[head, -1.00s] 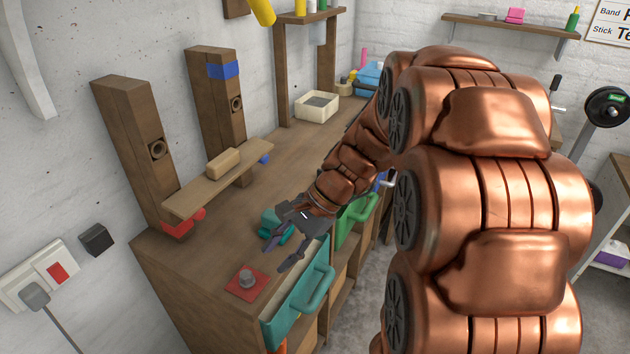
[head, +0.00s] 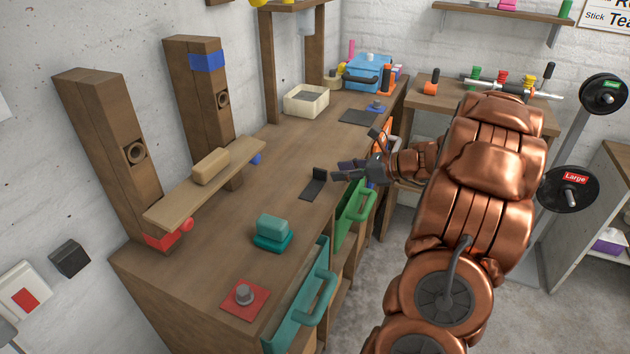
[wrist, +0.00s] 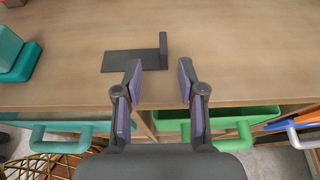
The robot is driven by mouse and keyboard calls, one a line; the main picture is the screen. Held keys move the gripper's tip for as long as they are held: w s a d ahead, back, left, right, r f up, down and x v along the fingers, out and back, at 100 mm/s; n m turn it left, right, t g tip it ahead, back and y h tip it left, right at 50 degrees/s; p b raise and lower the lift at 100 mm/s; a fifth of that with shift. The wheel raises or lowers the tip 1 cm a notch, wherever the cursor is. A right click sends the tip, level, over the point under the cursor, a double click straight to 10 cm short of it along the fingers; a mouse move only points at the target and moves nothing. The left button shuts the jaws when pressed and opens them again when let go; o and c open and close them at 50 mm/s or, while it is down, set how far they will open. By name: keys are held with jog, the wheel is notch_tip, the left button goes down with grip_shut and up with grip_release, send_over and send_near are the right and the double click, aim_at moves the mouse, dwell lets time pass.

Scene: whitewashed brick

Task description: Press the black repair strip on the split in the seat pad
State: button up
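A black L-shaped piece (head: 313,185), a flat plate with one upturned end, sits on the wooden bench. It also shows in the wrist view (wrist: 134,60), just beyond my fingertips. I cannot tell whether it is the repair strip or a holder for it. My gripper (head: 343,172) is beside it at the bench's front edge, to its right in the head view. In the wrist view my gripper (wrist: 160,72) is open, with nothing between its fingers. I cannot make out a seat pad or a split in either view.
A teal block (head: 272,231) and a red plate with a grey knob (head: 244,296) are nearer on the bench (head: 205,255). Teal (head: 316,300) and green (head: 356,205) handled fronts line its edge. A cream bin (head: 306,102) and blue toolbox (head: 367,72) stand farther back.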

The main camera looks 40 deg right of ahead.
aim_at(320, 172)
jog(key=shift+p+x, duration=0.5)
jog(key=shift+x, duration=3.25)
jog(key=shift+w+d, duration=0.15)
jog(key=shift+d, duration=0.05)
jog(key=shift+c, duration=0.2)
grip_shut()
